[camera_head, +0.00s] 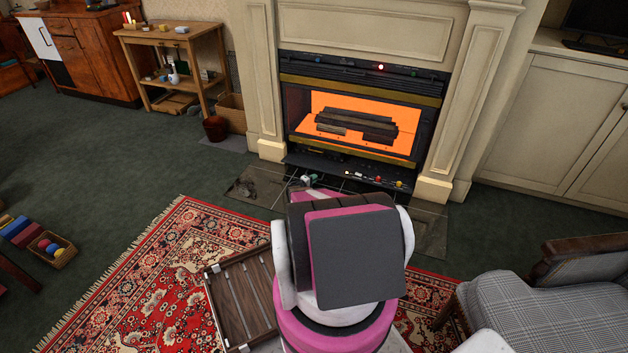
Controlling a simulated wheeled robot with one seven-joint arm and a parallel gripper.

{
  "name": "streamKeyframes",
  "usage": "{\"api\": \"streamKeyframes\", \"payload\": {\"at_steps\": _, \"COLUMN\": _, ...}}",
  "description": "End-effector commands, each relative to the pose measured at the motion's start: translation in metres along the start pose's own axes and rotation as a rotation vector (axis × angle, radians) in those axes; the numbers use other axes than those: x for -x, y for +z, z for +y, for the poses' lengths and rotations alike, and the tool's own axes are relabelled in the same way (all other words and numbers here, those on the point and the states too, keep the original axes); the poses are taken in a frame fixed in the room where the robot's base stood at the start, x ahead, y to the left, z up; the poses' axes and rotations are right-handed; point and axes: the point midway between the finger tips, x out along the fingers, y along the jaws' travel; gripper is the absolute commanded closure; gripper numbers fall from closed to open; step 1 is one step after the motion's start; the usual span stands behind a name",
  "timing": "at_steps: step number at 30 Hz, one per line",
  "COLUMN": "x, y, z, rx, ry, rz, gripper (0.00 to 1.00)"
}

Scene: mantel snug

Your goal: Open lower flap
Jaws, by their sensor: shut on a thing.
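The fireplace (350,115) stands against the back wall with an orange-lit firebox. The lower flap (345,171) is a dark strip along its bottom. It leans outward from the fireplace, and a dark gap with small fittings shows above it. My gripper (309,180) is mostly hidden behind my pink, white and grey arm. Only a small part shows, at the flap's front edge left of its middle. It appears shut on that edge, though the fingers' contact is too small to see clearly.
A tiled hearth (257,186) lies in front of the fireplace. A red patterned rug (160,265) covers the floor nearer me. A slatted wooden tray (240,300) lies left of my arm. A checked armchair (545,310) stands at right.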

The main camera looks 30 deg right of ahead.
Motion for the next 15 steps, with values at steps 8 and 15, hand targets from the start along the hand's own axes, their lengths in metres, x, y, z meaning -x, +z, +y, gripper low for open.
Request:
{"api": "streamKeyframes", "payload": {"at_steps": 8, "x": 0.0041, "y": -0.0012, "z": -0.0003, "rx": -0.002, "ry": -0.002, "rz": 0.005, "gripper": 0.8}}
{"api": "streamKeyframes", "payload": {"at_steps": 15, "x": 0.0063, "y": -0.0004, "z": 0.0002, "rx": -0.001, "ry": -0.001, "rz": 0.003, "gripper": 0.8}}
